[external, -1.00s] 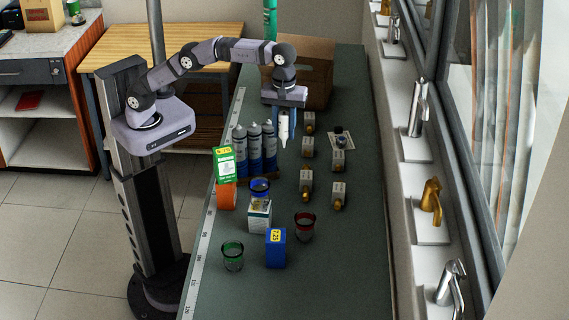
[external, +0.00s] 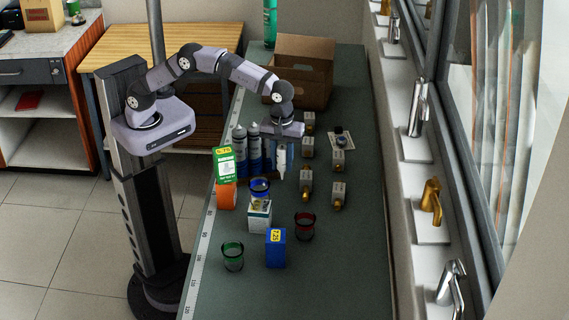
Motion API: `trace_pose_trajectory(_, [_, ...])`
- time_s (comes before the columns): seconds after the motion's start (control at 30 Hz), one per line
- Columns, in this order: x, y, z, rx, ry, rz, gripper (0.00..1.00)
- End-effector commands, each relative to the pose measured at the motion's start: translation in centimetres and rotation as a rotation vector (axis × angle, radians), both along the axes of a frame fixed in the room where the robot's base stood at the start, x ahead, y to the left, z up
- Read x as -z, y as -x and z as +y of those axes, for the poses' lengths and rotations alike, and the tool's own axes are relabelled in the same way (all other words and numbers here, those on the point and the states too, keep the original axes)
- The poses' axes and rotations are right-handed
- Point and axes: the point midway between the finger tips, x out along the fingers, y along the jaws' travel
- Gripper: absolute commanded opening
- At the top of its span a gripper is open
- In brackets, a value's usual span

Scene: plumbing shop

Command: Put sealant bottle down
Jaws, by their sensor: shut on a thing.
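The sealant bottle (external: 282,158) is white with a narrow tip pointing down. My gripper (external: 282,163) is shut on it and holds it upright, tip down, over the green bench (external: 340,250). It is just right of the dark blue cans (external: 254,150). The third can is mostly hidden behind my gripper. I cannot tell from this view whether the bottle's tip touches the bench.
Several small boxed fittings (external: 306,181) stand to the right. In front are a blue glass (external: 260,188), a white box (external: 259,216), a red glass (external: 305,226), a blue box (external: 275,249) and a green glass (external: 232,257). A cardboard box (external: 305,68) stands behind.

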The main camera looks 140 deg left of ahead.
Motion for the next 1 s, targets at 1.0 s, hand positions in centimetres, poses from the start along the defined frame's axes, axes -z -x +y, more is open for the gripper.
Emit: trace_pose_trajectory(1.0, [9.4,0.1,0.0,0.0,0.001,0.003,0.0])
